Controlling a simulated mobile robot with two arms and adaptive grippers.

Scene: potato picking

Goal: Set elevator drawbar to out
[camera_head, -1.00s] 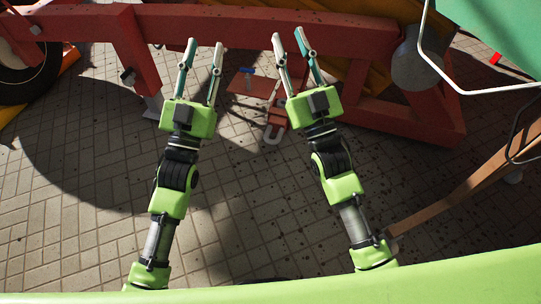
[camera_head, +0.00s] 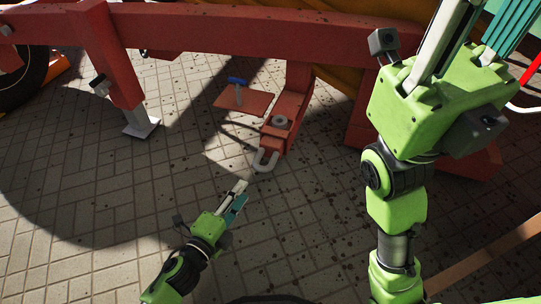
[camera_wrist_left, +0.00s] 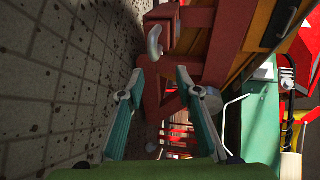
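The elevator drawbar (camera_head: 281,133) is a red bar hanging below the red frame beam. A pale metal loop (camera_head: 265,161) is at its near end, and the loop also shows in the left wrist view (camera_wrist_left: 154,40). My left gripper (camera_head: 243,190) is low over the paving, just short of the loop and apart from it. Its fingers stand apart and empty in the left wrist view (camera_wrist_left: 161,76). My right gripper (camera_head: 482,25) is raised at the upper right, large in view, its fingers spread. Its fingertips are cut off by the top edge.
The long red beam (camera_head: 250,27) crosses the top. A red plate (camera_head: 248,104) with a blue-handled pin (camera_head: 237,82) is left of the drawbar. A red leg with a pale foot (camera_head: 141,128) stands further left. Open paving (camera_head: 100,200) fills the lower left.

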